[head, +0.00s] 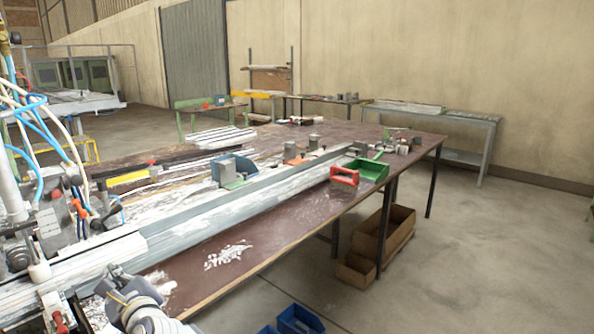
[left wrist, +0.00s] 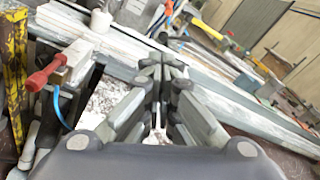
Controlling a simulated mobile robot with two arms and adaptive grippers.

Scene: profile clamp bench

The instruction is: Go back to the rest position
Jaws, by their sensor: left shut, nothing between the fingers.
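My left gripper (head: 118,278) is at the lower left of the head view, beside the near edge of the bench and close to the white clamp end of the long profile. In the left wrist view its fingers (left wrist: 160,65) meet at the tips, with nothing held between them. The long grey-white profile (head: 230,205) lies along the bench (head: 300,222). A toggle clamp with a red handle (head: 59,320) is left of the gripper; a red handle (left wrist: 45,75) also shows in the left wrist view. My right gripper is out of view.
A machine with hoses (head: 60,200) stands at the left. The floor at right is clear.

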